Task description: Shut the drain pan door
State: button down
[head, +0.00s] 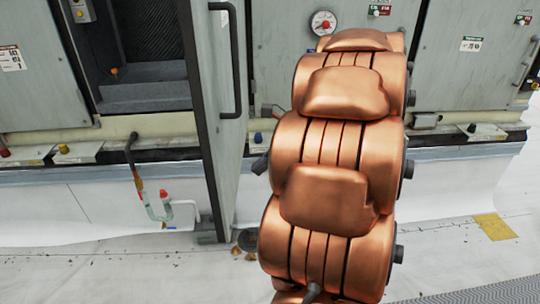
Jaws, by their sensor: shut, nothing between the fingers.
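The drain pan door (228,120) is a tall grey panel standing wide open, swung out from the cabinet and seen nearly edge-on. Its dark free edge faces me, and a black bar handle (236,60) is on its right-hand face. To its left is the open doorway (145,80), with a dark interior and grey stepped surfaces inside. My copper-coloured arm rises just right of the door and hides part of the cabinet wall behind it. My gripper is not visible, so its place relative to the door cannot be told.
A drain pipe trap (160,205) with red fittings stands left of the door's foot. A round gauge (323,22) and closed grey panels (465,60) are to the right. A yellow floor patch (494,226) lies at right. The pale floor left of the door is mostly clear.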

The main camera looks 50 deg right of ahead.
aim_at(222, 183)
jog(key=w+a+f, duration=0.1)
jog(key=w+a+f+p, duration=0.1)
jog(key=w+a, duration=0.1)
jog(key=w+a+f, duration=0.1)
jog(key=shift+w+a+p, duration=0.2)
jog(key=shift+w+p, duration=0.1)
jog(key=shift+w+a+f, duration=0.15)
jog(key=shift+w+a, duration=0.15)
jog(key=shift+w, duration=0.1)
